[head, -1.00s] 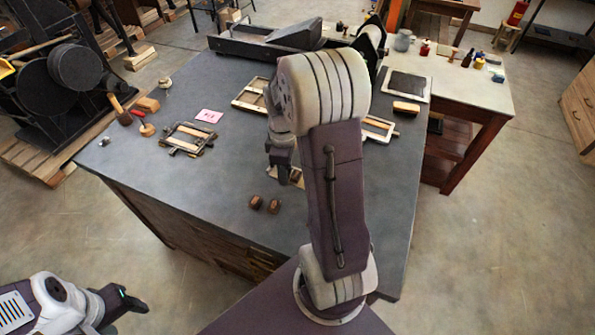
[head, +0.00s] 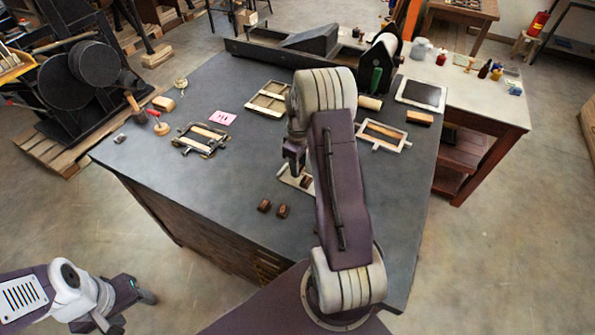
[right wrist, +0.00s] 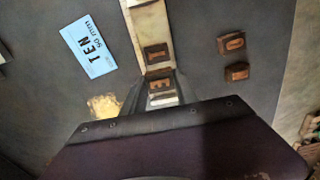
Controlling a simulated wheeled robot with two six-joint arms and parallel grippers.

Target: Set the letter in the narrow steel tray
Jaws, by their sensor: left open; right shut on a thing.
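The narrow steel tray (right wrist: 148,28) runs up the right wrist view; its pale end also shows beside my right arm in the head view (head: 291,181). A brown wooden letter block marked I (right wrist: 157,53) lies in it. My right gripper (right wrist: 162,98) is shut on a brown letter block that looks like an E (right wrist: 161,84), in line with the tray just below the I. I cannot tell whether the held block touches the tray floor. My right gripper (head: 294,168) is partly hidden in the head view. My left gripper (head: 146,297) is open and empty, over the floor.
Two loose letter blocks, one marked O (right wrist: 231,42) and another (right wrist: 237,72), lie right of the tray. A pale blue card reading TEN (right wrist: 89,47) lies left.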

